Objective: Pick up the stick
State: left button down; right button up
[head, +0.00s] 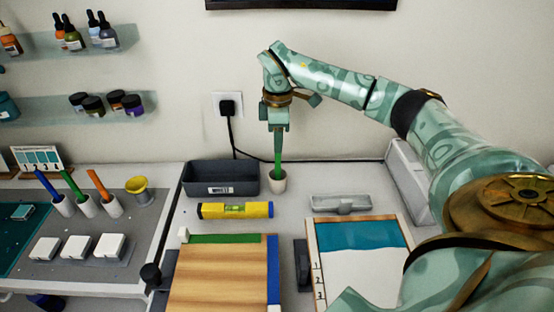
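A green stick (278,152) stands upright in a small white cup (278,183) on the right-hand table, beside the dark bin. My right gripper (277,131) points straight down right above the cup, its fingers at the stick's upper end. The fingers overlap in this view, so I cannot tell whether they are shut on the stick. On the left, a blue stick (46,184), another green stick (70,184) and an orange stick (97,184) lean in white cups. My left gripper is not in view.
A dark grey bin (221,180) and a yellow level (236,211) are left of the cup. A wooden board (215,275) and a blue-and-white panel (362,262) lie in front. A socket with a black plug (227,107) is on the wall behind.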

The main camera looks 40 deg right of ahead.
aim_at(278, 159)
notch_tip(278, 159, down, 7)
jog(key=shift+s+a+f+b, duration=0.1)
jog(key=shift+b, duration=0.5)
grip_shut()
